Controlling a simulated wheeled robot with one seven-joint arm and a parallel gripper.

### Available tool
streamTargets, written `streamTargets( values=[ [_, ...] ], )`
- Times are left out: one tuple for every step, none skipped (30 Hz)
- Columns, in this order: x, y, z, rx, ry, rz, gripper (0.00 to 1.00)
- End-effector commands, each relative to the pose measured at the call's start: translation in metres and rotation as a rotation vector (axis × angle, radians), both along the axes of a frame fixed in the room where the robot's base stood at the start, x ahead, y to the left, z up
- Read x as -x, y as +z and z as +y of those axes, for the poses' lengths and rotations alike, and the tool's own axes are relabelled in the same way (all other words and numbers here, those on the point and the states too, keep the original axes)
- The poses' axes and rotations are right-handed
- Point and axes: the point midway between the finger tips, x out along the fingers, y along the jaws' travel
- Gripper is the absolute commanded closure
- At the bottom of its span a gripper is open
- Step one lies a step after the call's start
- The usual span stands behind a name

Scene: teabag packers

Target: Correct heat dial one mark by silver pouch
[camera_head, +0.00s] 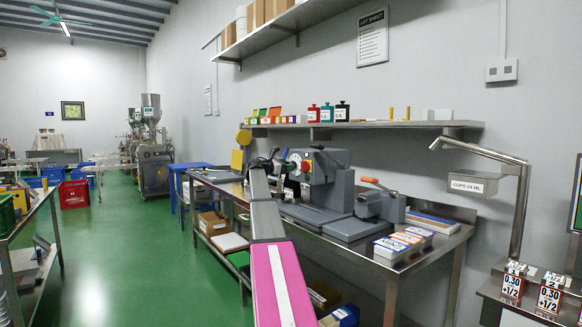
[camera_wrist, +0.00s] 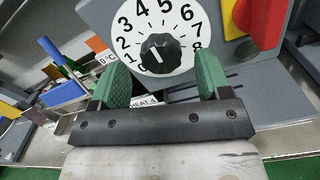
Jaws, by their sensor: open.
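A label reading "HEAT 4" (camera_wrist: 144,101) shows below the dial. My gripper (camera_wrist: 162,72) is open, its green fingers apart on either side of the knob's lower part; contact is not clear. In the head view the dial (camera_head: 306,167) is a small white disc on the grey machine (camera_head: 330,182). I cannot make out a silver pouch.
A red part and a yellow part (camera_wrist: 287,10) stand close right of the dial. A 0°C label (camera_wrist: 106,58) is at its left. The steel bench (camera_head: 350,247) holds an orange-handled device (camera_head: 381,203) and printed card stacks (camera_head: 392,246). A shelf (camera_head: 400,124) runs above.

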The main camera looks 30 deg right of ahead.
Motion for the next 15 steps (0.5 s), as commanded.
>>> streamTargets(
  values=[
    [-0.002, 0.000, -0.010, 0.000, -0.001, 0.000, 0.29],
    [-0.003, 0.000, -0.014, 0.000, -0.001, 0.000, 0.29],
    [-0.003, 0.000, -0.019, -0.001, -0.001, 0.000, 0.29],
    [-0.003, 0.000, -0.023, -0.001, -0.001, 0.000, 0.29],
    [-0.003, 0.000, -0.026, -0.001, -0.001, -0.001, 0.29],
    [-0.003, 0.000, -0.029, -0.001, 0.000, -0.001, 0.29],
    [-0.003, 0.000, -0.030, -0.001, 0.000, -0.001, 0.29],
    [-0.003, 0.000, -0.031, -0.001, 0.000, -0.001, 0.29],
    [-0.003, 0.000, -0.032, -0.001, 0.000, -0.001, 0.29],
    [-0.003, 0.000, -0.033, -0.001, 0.000, -0.001, 0.29],
    [-0.003, 0.000, -0.033, -0.001, 0.001, -0.001, 0.29],
    [-0.003, 0.000, -0.032, -0.001, 0.001, -0.001, 0.29],
    [-0.003, 0.000, -0.032, -0.001, 0.001, -0.001, 0.29],
    [-0.003, 0.000, -0.032, -0.001, 0.001, -0.001, 0.29],
    [-0.003, 0.000, -0.032, -0.001, 0.001, -0.001, 0.29]
  ],
)
